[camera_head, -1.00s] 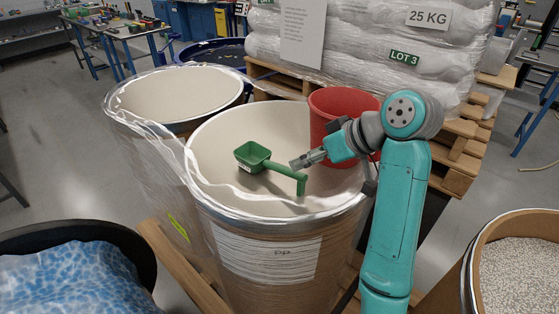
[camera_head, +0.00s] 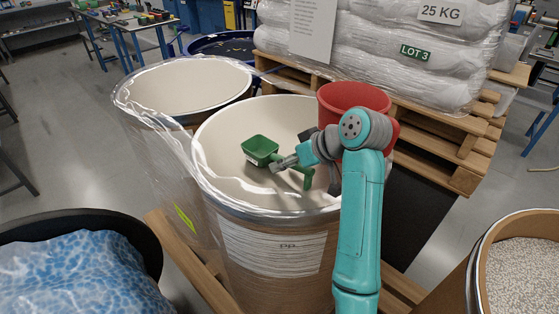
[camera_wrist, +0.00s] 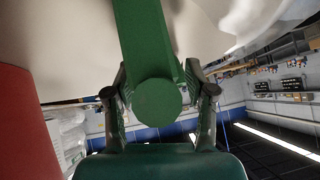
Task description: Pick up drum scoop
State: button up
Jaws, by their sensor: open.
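The green drum scoop (camera_head: 260,148) is in the pale-lined upper part of the front drum (camera_head: 225,185). Its square cup is at the left and its handle runs right and down to a bent end. My gripper (camera_head: 275,167) reaches in from the right, right at the handle in the picture. In the wrist view the scoop's green handle (camera_wrist: 147,40) comes down the middle, with one finger of my gripper (camera_wrist: 157,72) on each side. The gripper is open, and I cannot tell whether either finger touches the handle. My gripper hides part of the handle in the head view.
A red bucket (camera_head: 352,96) stands just behind my arm. Another pale-lined drum (camera_head: 185,85) stands at the left, with clear wrap over the rims. Wrapped sacks (camera_head: 400,45) on pallets are behind. A pellet drum (camera_head: 470,270) is at the lower right.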

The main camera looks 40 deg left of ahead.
grip_shut()
jog(key=shift+r, duration=0.15)
notch_tip(320, 180, up, 10)
jog(key=shift+f, duration=0.1)
dwell(0.5)
dwell(0.5)
